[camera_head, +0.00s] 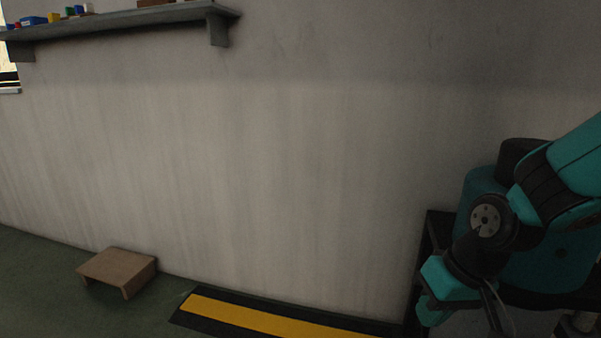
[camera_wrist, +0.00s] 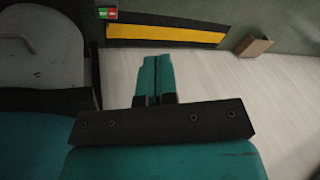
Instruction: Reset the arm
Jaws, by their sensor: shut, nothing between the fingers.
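My gripper (camera_wrist: 151,64) shows in the wrist view as two teal fingers pressed together, shut and empty. Nothing lies between or against the fingertips. In the head view my teal and black arm is folded at the right edge, close to the wall. Its lower end reaches the bottom of the picture, and I cannot make out the fingertips there.
A pale wall (camera_head: 250,180) fills the head view. A shelf (camera_head: 130,19) with small coloured items hangs at upper left. A brown step stool (camera_head: 118,267) and a yellow-and-black floor strip (camera_head: 270,318) lie along the wall. Green floor (camera_head: 40,290) is clear at left.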

